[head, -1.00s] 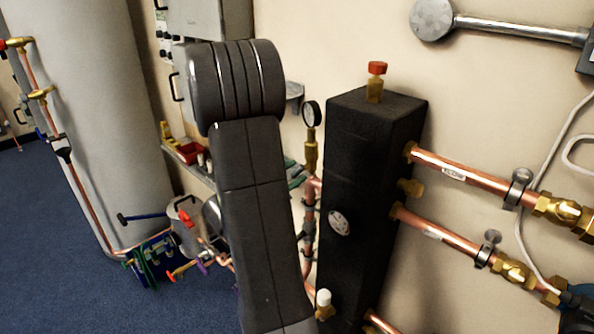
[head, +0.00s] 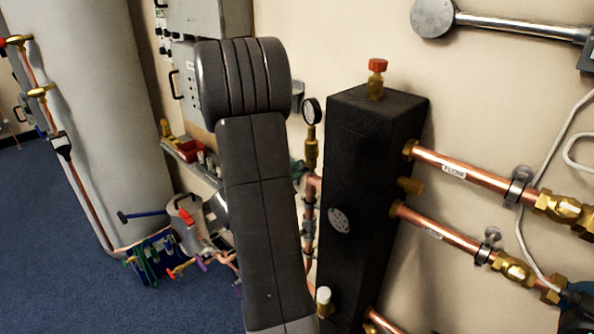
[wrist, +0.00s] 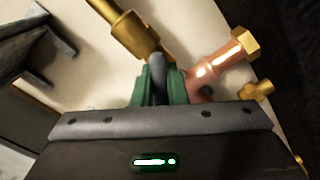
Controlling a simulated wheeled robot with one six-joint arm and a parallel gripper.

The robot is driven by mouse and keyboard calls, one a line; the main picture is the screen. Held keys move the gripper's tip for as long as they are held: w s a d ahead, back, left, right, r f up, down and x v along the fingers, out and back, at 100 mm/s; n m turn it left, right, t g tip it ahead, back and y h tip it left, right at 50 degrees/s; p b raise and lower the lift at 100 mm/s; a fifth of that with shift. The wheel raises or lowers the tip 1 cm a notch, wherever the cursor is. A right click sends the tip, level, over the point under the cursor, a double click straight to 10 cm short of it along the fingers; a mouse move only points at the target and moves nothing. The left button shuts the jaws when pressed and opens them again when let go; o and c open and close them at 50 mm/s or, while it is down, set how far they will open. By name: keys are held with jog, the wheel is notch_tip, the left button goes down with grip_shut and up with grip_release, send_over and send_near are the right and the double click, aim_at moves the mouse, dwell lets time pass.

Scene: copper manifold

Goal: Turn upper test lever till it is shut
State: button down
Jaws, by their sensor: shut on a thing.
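In the wrist view my gripper (wrist: 159,92) has its two green fingers shut on a narrow dark grey piece, which looks like the test lever (wrist: 157,66). The lever's upper end shows between the fingers, and the rest is hidden by them. It sits beside a brass gauge stem (wrist: 128,27) and a copper pipe (wrist: 212,72). In the head view my arm covers most of the gripper and the lever. I cannot tell the lever's exact angle.
The black manifold block (head: 355,190) stands right of my arm, with a pressure gauge (head: 312,111) beside it. Copper pipes (head: 470,177) run right along the wall. A shelf with a red bin (head: 190,151) is behind left. Blue floor (head: 50,240) is open at left.

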jog(key=shift+f+b, duration=0.15)
jog(key=shift+b, duration=0.15)
jog(key=m+b, duration=0.1)
jog(key=b, duration=0.1)
jog(key=m+b, duration=0.1)
jog(key=b, duration=0.2)
jog(key=shift+f, duration=0.25)
jog(key=m+b, duration=0.4)
jog(key=b, duration=0.4)
jog(key=shift+f+b, duration=0.1)
jog(key=shift+b, duration=0.25)
jog(key=m+b, duration=0.2)
jog(key=b, duration=0.3)
jog(key=shift+m+b, duration=0.3)
jog(key=shift+b, duration=0.1)
jog(key=m+b, duration=0.1)
jog(key=b, duration=0.1)
jog(key=m+b, duration=0.1)
jog(key=b, duration=0.1)
jog(key=shift+r, duration=0.35)
jog(key=shift+m+b, duration=0.3)
jog(key=shift+r, duration=0.1)
jog(key=c, duration=1.5)
grip_release()
jog(key=shift+o, duration=0.2)
